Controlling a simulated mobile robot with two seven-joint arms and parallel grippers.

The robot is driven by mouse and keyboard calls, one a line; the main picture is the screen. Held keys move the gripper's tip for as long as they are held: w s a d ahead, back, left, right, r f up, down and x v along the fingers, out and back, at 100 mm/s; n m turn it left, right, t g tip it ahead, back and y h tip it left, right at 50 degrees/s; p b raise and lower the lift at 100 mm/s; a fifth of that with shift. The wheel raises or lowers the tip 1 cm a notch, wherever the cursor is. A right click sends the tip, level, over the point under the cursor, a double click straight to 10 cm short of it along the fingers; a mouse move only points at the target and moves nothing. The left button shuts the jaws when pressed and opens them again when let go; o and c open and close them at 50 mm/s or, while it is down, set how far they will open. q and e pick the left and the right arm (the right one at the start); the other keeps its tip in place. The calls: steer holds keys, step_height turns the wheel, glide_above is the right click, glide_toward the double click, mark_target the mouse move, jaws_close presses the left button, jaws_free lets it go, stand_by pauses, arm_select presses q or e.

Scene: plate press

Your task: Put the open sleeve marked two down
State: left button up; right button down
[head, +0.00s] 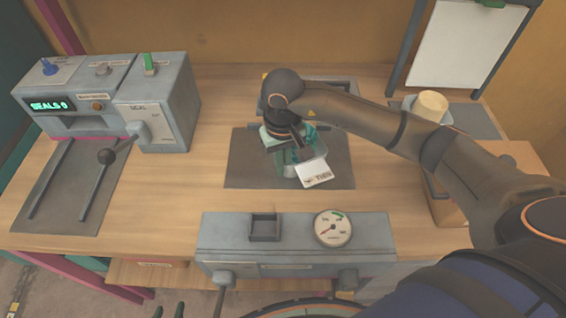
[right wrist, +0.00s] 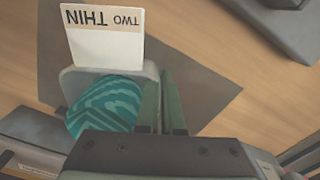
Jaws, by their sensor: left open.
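The sleeve marked two (head: 288,168) is a grey open holder with a teal patterned piece (right wrist: 105,105) showing in it. Its white card (head: 314,174) reads "TWO THIN" in the right wrist view (right wrist: 103,38). My right gripper (right wrist: 163,100) has its two green fingers close together at the sleeve's side and appears shut on its edge. The sleeve is over the dark mat (head: 243,170); I cannot tell whether it touches the mat. My left gripper (head: 169,311) is open at the bottom edge of the head view, away from the sleeve.
A grey sealing machine (head: 168,110) with a lever stands at the left. A grey unit with a dial (head: 333,228) and a small square tray (head: 264,228) is at the front edge. A cream round object (head: 431,105) and a white board (head: 465,45) are at the back right.

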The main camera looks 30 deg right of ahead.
steer(key=shift+f, duration=0.15)
steer(key=c, duration=1.1)
jaws_free()
steer(key=shift+o, duration=0.2)
